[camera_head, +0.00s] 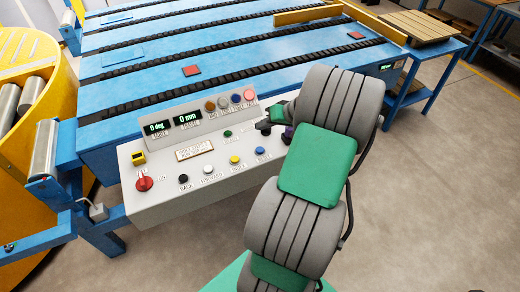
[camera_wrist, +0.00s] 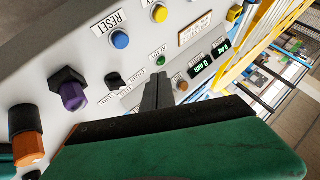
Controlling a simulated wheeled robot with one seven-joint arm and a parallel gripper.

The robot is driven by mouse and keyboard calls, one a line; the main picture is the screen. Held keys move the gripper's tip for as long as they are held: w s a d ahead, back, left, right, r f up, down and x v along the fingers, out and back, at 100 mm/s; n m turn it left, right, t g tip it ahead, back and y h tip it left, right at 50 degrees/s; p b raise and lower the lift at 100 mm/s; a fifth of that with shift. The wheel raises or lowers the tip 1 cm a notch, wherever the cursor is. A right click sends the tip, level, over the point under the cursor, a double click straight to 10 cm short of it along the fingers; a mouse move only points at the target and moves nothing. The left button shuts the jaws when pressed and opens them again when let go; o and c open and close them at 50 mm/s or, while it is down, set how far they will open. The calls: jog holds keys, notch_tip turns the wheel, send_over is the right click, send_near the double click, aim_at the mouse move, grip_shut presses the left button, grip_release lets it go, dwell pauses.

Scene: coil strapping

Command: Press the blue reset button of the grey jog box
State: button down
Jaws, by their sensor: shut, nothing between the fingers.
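The grey jog box (camera_head: 215,196) stands in front of the blue bed, its sloped face carrying several buttons. Its blue reset button (camera_head: 259,150) is at the right end of the lower button row. In the wrist view the blue button (camera_wrist: 120,39) sits beside the RESET label (camera_wrist: 107,21), uncovered. My gripper (camera_head: 266,127) is over the right part of the box, above and slightly right of the blue button in the head view. In the wrist view my gripper's fingers (camera_wrist: 157,90) are shut and empty, apart from the blue button and nearer the small green button (camera_wrist: 160,60).
A yellow button (camera_head: 234,160) is left of the blue one. A red knob (camera_head: 144,184) is at the box's left end. Near my fingers in the wrist view are a black switch (camera_wrist: 112,80), a purple knob (camera_wrist: 73,95) and an orange knob (camera_wrist: 28,147).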

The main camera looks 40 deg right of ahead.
aim_at(262, 151)
notch_tip(262, 151, down, 8)
jog(key=b, duration=0.5)
jog(key=shift+f+b, duration=0.2)
jog(key=shift+b, duration=0.15)
dwell(1.4)
jog(key=shift+f+b, duration=0.3)
jog(key=shift+f, duration=0.1)
jog(key=shift+f+b, duration=0.35)
jog(key=shift+f, duration=0.25)
dwell(0.5)
jog(key=shift+r, duration=0.1)
jog(key=shift+r+p, duration=0.7)
jog(key=shift+r, duration=0.15)
jog(key=shift+r+p, duration=1.85)
jog(key=shift+r, duration=0.75)
